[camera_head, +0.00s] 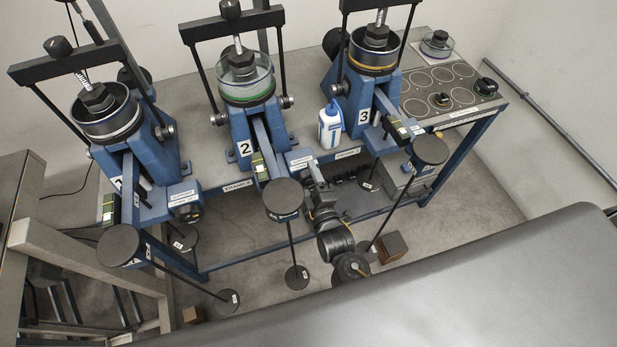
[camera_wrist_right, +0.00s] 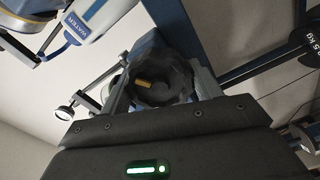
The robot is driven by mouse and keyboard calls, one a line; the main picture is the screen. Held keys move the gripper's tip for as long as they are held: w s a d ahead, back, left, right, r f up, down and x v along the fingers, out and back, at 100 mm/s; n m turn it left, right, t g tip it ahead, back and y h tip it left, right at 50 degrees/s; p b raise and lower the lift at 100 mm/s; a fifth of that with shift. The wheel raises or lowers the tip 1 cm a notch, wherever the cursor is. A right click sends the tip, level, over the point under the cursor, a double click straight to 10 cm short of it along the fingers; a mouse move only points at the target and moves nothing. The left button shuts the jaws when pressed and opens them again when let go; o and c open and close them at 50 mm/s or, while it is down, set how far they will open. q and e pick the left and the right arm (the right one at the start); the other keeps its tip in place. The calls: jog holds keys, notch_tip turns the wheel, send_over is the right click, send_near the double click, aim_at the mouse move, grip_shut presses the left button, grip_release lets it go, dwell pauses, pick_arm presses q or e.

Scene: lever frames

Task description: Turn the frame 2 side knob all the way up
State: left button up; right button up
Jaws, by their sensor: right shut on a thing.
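Frame 2 (camera_head: 245,88) is the middle blue lever frame, marked with a 2. Its lever runs forward to a round black plate (camera_head: 283,196) with a rod hanging below. My right gripper (camera_head: 316,182) is at the front edge of the bench, just right of that lever, below a support label (camera_head: 302,161). In the right wrist view, my right gripper (camera_wrist_right: 162,88) is shut on a dark, ribbed round knob (camera_wrist_right: 158,72) with a small yellow mark. In the head view the gripper hides this knob. My left gripper is not in view.
Frame 1 (camera_head: 105,112) stands at the left and frame 3 (camera_head: 374,62) at the right. A white and blue water bottle (camera_head: 331,128) stands between frames 2 and 3. Lever plates and hanging rods flank my right arm. A brown block (camera_head: 391,246) is on the floor.

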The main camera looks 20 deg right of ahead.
jog(key=o, duration=1.3)
jog(key=shift+w+d, duration=0.1)
jog(key=s+p, duration=0.2)
jog(key=s, duration=0.2)
jog(key=shift+s+d+r, duration=0.1)
jog(key=shift+s, duration=0.95)
